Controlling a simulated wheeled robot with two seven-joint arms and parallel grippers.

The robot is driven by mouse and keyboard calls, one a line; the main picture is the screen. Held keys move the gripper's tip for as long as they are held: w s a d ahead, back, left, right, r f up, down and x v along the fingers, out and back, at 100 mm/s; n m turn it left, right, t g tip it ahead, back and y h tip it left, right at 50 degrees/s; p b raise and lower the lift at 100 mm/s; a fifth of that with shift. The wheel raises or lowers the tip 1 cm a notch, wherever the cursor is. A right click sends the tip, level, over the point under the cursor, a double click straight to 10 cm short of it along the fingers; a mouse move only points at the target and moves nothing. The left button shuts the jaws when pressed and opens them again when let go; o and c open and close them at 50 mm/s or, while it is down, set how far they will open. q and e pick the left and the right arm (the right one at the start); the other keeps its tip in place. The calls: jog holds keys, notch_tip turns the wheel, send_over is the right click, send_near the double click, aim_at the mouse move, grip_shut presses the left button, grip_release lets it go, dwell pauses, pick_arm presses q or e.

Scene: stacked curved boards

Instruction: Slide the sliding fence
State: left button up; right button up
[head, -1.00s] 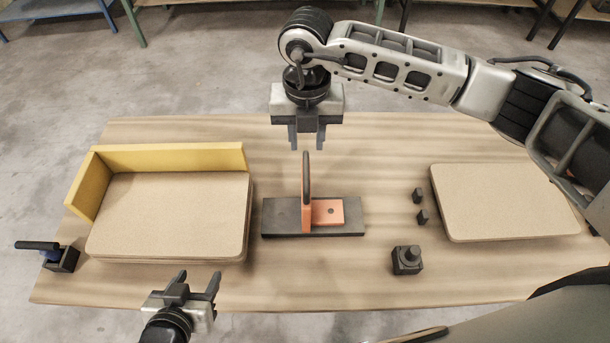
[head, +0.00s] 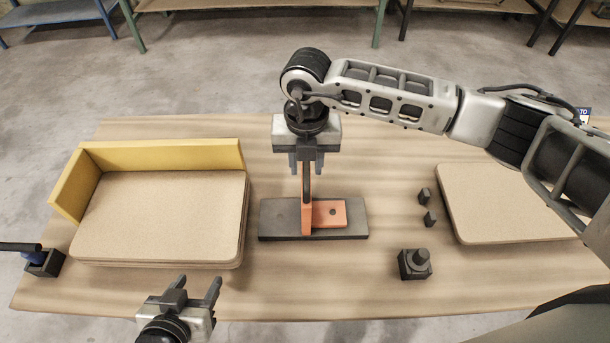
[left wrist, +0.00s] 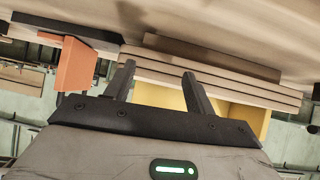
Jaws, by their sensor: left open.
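The orange sliding fence (head: 328,212) stands on a dark base plate (head: 270,220) at the table's middle. Its upright part carries a dark handle (head: 306,188). My right gripper (head: 306,168) is above the base, fingers apart, with the top of the handle between or just behind them; contact cannot be told. My left gripper (head: 196,284) is open and empty near the table's front edge, in front of the board stack (head: 165,215). In the left wrist view the orange fence (left wrist: 76,66) shows at the left and the stacked boards (left wrist: 215,72) beyond the open fingers (left wrist: 158,72).
A yellow L-shaped fence (head: 165,156) borders the left board stack. Another board stack (head: 500,205) lies at the right. A dark block with a knob (head: 415,263), small dark blocks (head: 427,207) and a dark clamp (head: 42,262) stand on the table (head: 330,290).

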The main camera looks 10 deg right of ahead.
pick_arm(q)
jog(key=shift+s, duration=0.1)
pick_arm(e)
jog(key=shift+c, duration=0.3)
grip_shut()
pick_arm(q)
jog(key=shift+f, duration=0.1)
jog(key=shift+w+a, duration=0.1)
jog(key=shift+w, duration=0.1)
jog(key=shift+f+b, duration=1.45)
jog(key=shift+b, duration=0.05)
jog(key=shift+d+f+b, duration=0.2)
jog(key=shift+f+b, duration=1.1)
jog(key=shift+b, duration=0.05)
pick_arm(e)
jog(key=w+a, duration=0.2)
jog(key=a, duration=0.9)
jog(key=shift+w+a, duration=0.25)
jog(key=shift+a, duration=0.1)
jog(key=shift+o, duration=0.7)
grip_release()
jog(key=shift+f, duration=0.1)
